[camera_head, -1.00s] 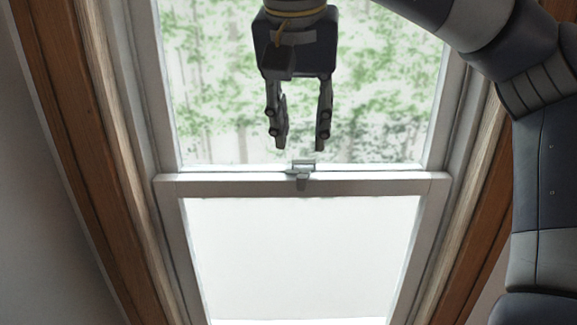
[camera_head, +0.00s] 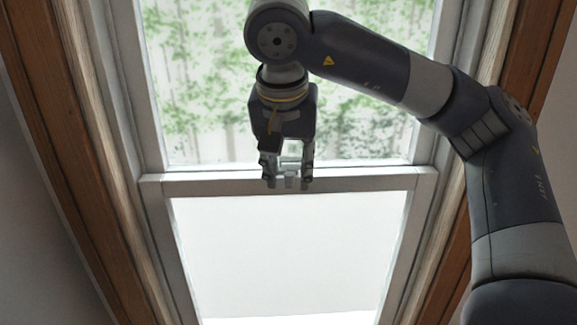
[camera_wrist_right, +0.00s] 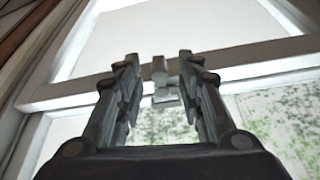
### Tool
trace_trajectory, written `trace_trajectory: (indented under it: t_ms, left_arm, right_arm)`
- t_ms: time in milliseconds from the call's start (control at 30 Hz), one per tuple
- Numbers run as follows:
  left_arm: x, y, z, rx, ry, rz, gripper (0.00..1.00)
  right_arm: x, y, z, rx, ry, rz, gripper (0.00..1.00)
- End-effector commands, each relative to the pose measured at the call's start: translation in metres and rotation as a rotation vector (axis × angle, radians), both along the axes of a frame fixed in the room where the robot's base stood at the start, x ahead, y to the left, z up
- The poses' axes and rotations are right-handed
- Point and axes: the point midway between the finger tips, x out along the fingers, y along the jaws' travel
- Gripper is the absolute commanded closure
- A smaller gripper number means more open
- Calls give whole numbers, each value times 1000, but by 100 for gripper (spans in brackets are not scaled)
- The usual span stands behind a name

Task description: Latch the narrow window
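The narrow window has white frames, and its pale meeting rail (camera_head: 370,183) crosses the head view below the glass. A small grey latch (camera_head: 290,181) sits at the middle of this rail. My right gripper (camera_head: 287,184) comes down to the rail with its fingers on either side of the latch. In the right wrist view the latch (camera_wrist_right: 161,72) shows between the two spread fingertips (camera_wrist_right: 158,66), with a gap visible on both sides. The gripper looks open, and contact with the latch cannot be made out. My left gripper is not in view.
Brown wooden trim (camera_head: 62,135) and pale jambs border the window on both sides. The lower pane (camera_head: 290,255) is bright white, and trees show through the upper pane (camera_head: 200,70). My right arm crosses the upper right. Space before the lower pane is clear.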

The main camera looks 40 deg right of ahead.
Motion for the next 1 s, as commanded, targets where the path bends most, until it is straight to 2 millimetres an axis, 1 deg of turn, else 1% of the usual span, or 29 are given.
trace_trajectory:
  t_ms: [233, 267, 300, 400, 767, 1000]
  left_arm:
    - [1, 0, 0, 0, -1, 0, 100]
    - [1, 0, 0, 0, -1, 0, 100]
    - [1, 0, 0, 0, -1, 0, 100]
    - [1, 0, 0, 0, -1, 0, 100]
    - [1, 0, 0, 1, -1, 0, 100]
    - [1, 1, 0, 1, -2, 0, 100]
  right_arm:
    - [0, 0, 0, -1, -1, 0, 65]
    - [0, 0, 0, -1, -1, 0, 70]
    - [0, 0, 0, 0, 0, 0, 79]
    - [0, 0, 0, 0, 0, 0, 100]
    - [1, 1, 0, -1, -1, -18, 100]
    - [6, 6, 1, -2, -1, -125, 100]
